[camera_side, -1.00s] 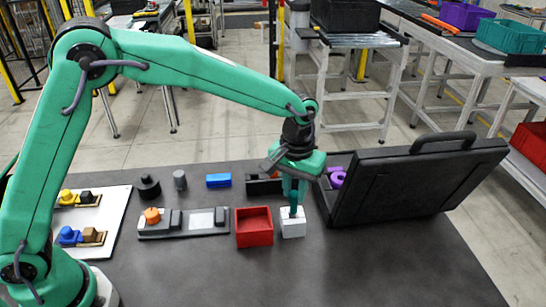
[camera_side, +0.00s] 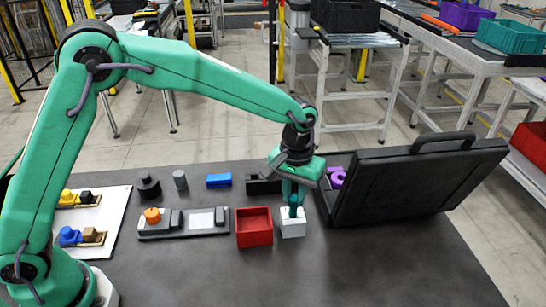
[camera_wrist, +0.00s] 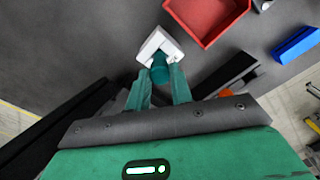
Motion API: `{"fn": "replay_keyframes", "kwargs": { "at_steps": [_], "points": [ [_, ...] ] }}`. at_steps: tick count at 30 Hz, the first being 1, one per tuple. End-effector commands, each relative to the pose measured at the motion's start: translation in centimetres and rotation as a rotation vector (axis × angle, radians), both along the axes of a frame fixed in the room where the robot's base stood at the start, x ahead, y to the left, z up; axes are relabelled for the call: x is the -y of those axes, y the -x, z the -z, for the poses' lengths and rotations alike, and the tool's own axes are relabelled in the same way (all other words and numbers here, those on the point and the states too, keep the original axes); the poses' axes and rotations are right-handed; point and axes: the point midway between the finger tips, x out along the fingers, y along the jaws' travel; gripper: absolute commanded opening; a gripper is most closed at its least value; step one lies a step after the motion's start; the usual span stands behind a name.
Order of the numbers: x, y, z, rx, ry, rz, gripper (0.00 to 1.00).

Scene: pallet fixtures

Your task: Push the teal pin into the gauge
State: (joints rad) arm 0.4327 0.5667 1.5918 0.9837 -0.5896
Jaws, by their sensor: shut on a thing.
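The gauge (camera_side: 292,229) is a small white block standing on the dark table, right of the red bin. It also shows in the wrist view (camera_wrist: 152,42). The teal pin (camera_wrist: 160,72) is between my fingers, with its lower end at the top of the gauge. How deep it sits there cannot be told. My gripper (camera_side: 293,205) is shut on the pin, directly over the gauge. In the wrist view, its two green fingers (camera_wrist: 160,84) lie on either side of the pin. The fingers hide much of the pin in the side view.
The red bin (camera_side: 254,240) stands close left of the gauge. An open black case (camera_side: 400,185) is close on the right, with a purple ring (camera_side: 337,178) inside. A blue block (camera_side: 218,181) lies behind. The table's front right is clear.

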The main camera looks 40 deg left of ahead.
Motion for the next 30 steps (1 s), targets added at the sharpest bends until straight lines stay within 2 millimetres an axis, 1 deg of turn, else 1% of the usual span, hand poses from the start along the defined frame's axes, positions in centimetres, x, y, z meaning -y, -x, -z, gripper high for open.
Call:
{"fn": "replay_keyframes", "kwargs": {
  "at_steps": [12,23,24,27,30],
  "points": [
    [0.01,-0.01,0.54,0.001,0.001,0.0,0.0],
    [0.0,-0.01,0.61,0.001,0.001,0.0,0.0],
    [0.0,-0.01,0.61,0.001,0.001,0.0,0.29],
    [0.0,-0.01,0.6,0.001,0.001,0.0,0.47],
    [0.0,-0.01,0.6,0.001,0.0,0.0,0.47]
  ]
}}
